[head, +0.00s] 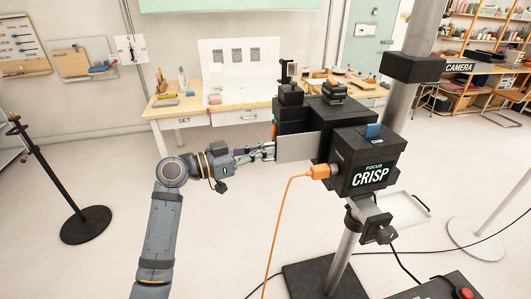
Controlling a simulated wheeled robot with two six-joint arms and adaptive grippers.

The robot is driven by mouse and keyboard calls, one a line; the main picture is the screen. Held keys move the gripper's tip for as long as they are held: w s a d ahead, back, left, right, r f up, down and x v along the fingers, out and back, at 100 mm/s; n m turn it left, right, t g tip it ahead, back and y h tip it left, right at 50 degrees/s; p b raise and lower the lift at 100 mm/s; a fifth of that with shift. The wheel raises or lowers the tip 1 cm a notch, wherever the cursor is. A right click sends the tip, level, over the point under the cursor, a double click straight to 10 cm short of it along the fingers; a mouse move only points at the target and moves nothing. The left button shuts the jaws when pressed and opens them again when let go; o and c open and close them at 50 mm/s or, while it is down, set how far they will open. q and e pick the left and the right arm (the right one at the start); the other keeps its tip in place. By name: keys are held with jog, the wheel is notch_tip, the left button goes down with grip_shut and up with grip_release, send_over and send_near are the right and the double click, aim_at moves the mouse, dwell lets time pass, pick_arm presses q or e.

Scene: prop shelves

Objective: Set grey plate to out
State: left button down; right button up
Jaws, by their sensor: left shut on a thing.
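The grey plate (296,148) is a flat, upright, light grey panel at the left side of the black camera rig (310,115). Its right edge meets the black housing; I cannot tell how far it reaches inside. My left gripper (268,151) comes in from the left and is shut on the plate's left edge. The front box of the rig (368,155) reads "FOCUS CRISP" and has a blue tab on top. My right gripper is not in view.
An orange cable (276,225) runs from an orange plug on the rig to the floor. The rig stands on a grey pole with a black base (325,281). A black stand (86,224) is at left. A table (180,108) marked "SET" is behind. Open floor lies between.

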pick_arm(q)
jog(key=c, duration=1.8)
grip_release()
jog(key=shift+r, duration=0.4)
jog(key=o, duration=0.3)
jog(key=shift+w+a+f, duration=0.1)
jog(key=shift+w+a, duration=0.1)
jog(key=shift+w, duration=0.05)
jog(key=shift+s, duration=0.15)
jog(key=v, duration=1.2)
jog(key=shift+f, duration=0.2)
